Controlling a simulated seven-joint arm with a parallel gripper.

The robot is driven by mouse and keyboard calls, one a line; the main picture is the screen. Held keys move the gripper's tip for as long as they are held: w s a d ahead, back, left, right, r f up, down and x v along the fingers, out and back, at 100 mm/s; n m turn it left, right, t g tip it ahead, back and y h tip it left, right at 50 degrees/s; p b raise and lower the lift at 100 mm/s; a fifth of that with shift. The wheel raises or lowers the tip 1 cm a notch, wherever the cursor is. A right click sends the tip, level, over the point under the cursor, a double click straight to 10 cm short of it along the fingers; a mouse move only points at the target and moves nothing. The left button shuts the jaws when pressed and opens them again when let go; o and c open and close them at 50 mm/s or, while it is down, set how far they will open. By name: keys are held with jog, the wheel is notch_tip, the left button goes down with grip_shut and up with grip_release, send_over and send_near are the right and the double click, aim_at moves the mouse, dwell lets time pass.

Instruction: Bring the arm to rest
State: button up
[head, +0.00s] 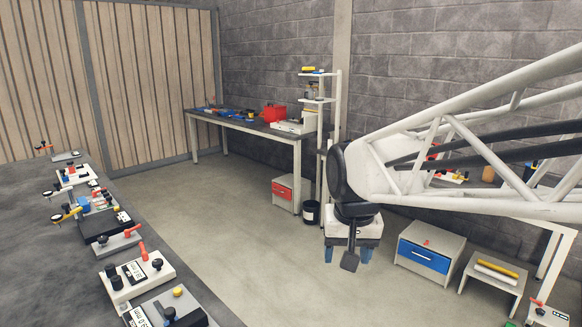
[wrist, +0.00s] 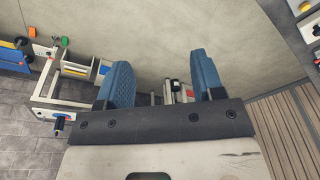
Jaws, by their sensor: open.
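My gripper (head: 348,254) hangs over the open floor in the head view, at the end of my white truss arm. Its two blue fingers point down and stand apart. In the wrist view my gripper (wrist: 158,85) shows both blue fingers spread, with nothing held between them. It touches no object that I can see.
A grey bench (head: 50,237) with several small devices runs along the left. A workbench (head: 235,122) with tools and a red box stands at the back wall. A blue-drawer cabinet (head: 425,258) and a low stool (head: 494,283) stand at right. The middle floor (head: 225,215) is clear.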

jog(key=s+d+f, duration=0.2)
jog(key=s+d, duration=0.2)
jog(key=s, duration=0.4)
jog(key=s+d+f, duration=0.3)
jog(key=s+d, duration=0.1)
jog(key=s, duration=0.4)
jog(key=shift+t, duration=0.3)
jog(key=shift+f, duration=0.1)
dwell(1.9)
